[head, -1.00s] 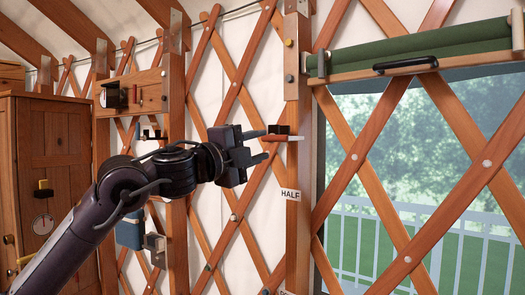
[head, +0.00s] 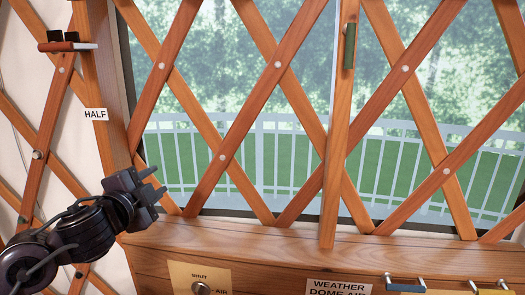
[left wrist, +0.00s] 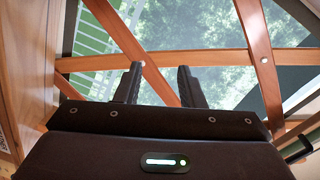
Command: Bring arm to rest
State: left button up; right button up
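My left gripper (head: 156,191) is at the lower left of the head view, in front of the lattice at the window's lower left corner. Its two black fingers stand apart with nothing between them. In the left wrist view the fingers (left wrist: 158,85) also show spread and empty, with lattice and window behind them. My right gripper is in neither view.
A wooden ledge (head: 260,256) runs below the lattice window, with a label reading SHUT and AIR (head: 200,278), a WEATHER DOME AIR label (head: 338,288) and handles at the right. A post with a HALF label (head: 95,114) and a red-handled lever (head: 68,46) stand left.

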pick_arm(q)
jog(key=s+d+f+n+g+y, duration=0.1)
jog(key=s+f+n+g, duration=0.1)
jog(key=s+f, duration=0.35)
jog(key=s+d+f+n+g, duration=0.1)
jog(key=s+d+f+n, duration=0.15)
jog(key=f, duration=0.65)
jog(key=s+d+f+n+g+y, duration=0.1)
jog(key=s+f+n+g, duration=0.15)
jog(key=f, duration=0.45)
jog(key=s+f+n+g, duration=0.35)
jog(key=s+f, duration=0.35)
jog(key=s, duration=0.3)
jog(key=s+f+n+g, duration=0.35)
jog(key=s+f, duration=0.25)
jog(key=s, duration=0.3)
jog(key=s+f+m+g+b, duration=0.1)
jog(key=s+f+g, duration=0.15)
jog(key=f, duration=3.05)
jog(key=s+a+f, duration=0.2)
jog(key=s+f, duration=0.6)
jog(key=s, duration=0.1)
jog(key=s+a+f, duration=0.2)
jog(key=s+f, duration=0.7)
jog(key=s, duration=0.1)
jog(key=shift+s+g+b, duration=0.2)
jog(key=shift+g+b, duration=0.2)
